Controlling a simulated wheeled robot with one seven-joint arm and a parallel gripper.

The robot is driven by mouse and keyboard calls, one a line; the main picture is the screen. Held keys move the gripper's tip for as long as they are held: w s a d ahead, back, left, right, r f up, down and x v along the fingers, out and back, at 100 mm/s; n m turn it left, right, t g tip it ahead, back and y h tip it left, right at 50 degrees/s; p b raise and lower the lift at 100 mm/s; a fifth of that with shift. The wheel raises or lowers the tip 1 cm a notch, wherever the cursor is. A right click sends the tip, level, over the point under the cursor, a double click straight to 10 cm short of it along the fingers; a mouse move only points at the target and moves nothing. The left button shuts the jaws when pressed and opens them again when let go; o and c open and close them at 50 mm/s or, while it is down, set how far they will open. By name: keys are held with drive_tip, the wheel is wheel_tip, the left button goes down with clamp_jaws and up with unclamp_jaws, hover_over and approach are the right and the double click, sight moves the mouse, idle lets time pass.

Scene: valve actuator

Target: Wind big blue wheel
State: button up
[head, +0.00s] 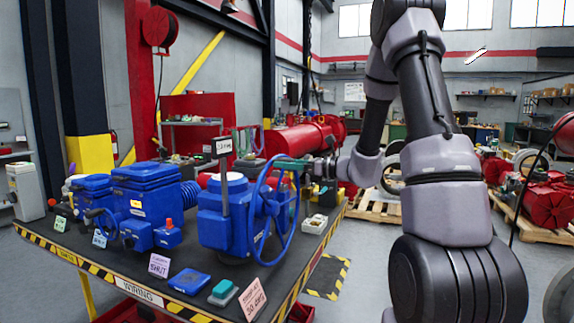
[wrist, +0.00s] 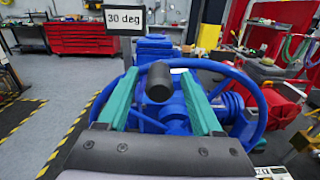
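The big blue wheel (head: 256,198) stands upright on the right side of a blue valve actuator (head: 222,212) on the table. In the wrist view its rim (wrist: 258,105) arcs behind and around my gripper. A black handle knob (wrist: 158,82) points toward the wrist camera at the wheel's upper part. My gripper (wrist: 160,88) is open, with one green finger on each side of the knob and visible gaps between. In the head view, my gripper (head: 290,162) is at the wheel's top right; the knob is hard to make out there.
A sign reading 30 deg (wrist: 124,18) stands on a post by the wheel. Smaller blue actuators (head: 148,200) stand to the left on the table. A pink card (head: 253,298), a teal button box (head: 222,292) and a white tray (head: 315,224) lie near its edges.

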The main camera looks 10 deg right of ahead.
drive_tip(key=v, duration=1.1)
idle(0.3)
drive_tip(key=s+a+r+n+g+h, duration=0.2)
drive_tip(key=s+a+n+g, duration=0.3)
drive_tip(key=s, duration=0.3)
drive_tip(key=s+a+r+n+g+h, duration=0.1)
drive_tip(key=s+a+n+g+h, duration=0.15)
drive_tip(key=s+a+n, duration=0.4)
drive_tip(key=s+d+r+n+t+h, duration=0.4)
drive_tip(key=s+d+n+h, duration=0.3)
drive_tip(key=n, duration=0.3)
drive_tip(key=shift+s+d+r+h, duration=0.4)
drive_tip(key=shift+d+r+h, duration=0.15)
drive_tip(key=shift+d+r, duration=0.25)
